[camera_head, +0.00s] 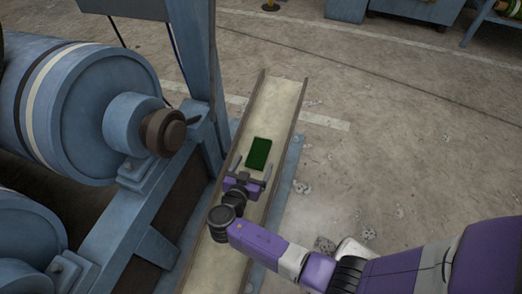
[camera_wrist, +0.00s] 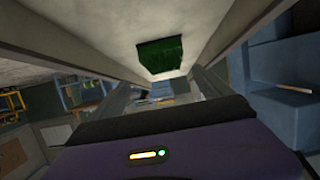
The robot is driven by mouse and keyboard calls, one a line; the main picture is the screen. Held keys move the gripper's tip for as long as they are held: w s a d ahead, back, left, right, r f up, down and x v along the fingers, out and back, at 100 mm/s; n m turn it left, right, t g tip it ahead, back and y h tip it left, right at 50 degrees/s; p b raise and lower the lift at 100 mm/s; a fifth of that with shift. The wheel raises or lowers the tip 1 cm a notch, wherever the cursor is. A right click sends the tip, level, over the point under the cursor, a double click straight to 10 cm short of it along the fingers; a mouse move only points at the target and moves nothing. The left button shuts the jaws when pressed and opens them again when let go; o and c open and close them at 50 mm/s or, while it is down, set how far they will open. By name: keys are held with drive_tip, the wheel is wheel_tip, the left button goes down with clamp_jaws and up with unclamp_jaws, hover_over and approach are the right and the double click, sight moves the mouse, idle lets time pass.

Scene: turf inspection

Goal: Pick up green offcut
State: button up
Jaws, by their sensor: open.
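The green offcut (camera_head: 258,154) is a small dark green rectangular piece lying flat on a pale, narrow trough with raised side rails (camera_head: 278,104). My gripper (camera_head: 251,172) is open over the trough, just on the near side of the offcut, with its two fingers apart and nothing visible between them. In the wrist view the offcut (camera_wrist: 160,54) shows beyond the fingers, roughly centred, against the pale trough surface (camera_wrist: 120,22). Whether the fingertips touch the trough cannot be told.
A blue machine with large rollers (camera_head: 75,105) stands close along the left of the trough, with a blue upright post (camera_head: 190,45) beside it. Open concrete floor (camera_head: 400,130) lies to the right. Blue equipment (camera_head: 415,10) stands at the back right.

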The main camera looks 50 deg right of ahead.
sight(258, 151)
drive_tip(key=x, duration=0.2)
drive_tip(key=shift+w+d+b, duration=0.15)
drive_tip(key=shift+d+b, duration=0.15)
drive_tip(key=shift+d, duration=0.05)
drive_tip(key=b+x, duration=0.1)
drive_tip(key=x, duration=0.4)
drive_tip(key=shift+w+d+f+b, duration=0.1)
drive_tip(key=shift+w+f+b, duration=0.1)
drive_tip(key=shift+w+b, duration=0.25)
drive_tip(key=c, duration=1.4)
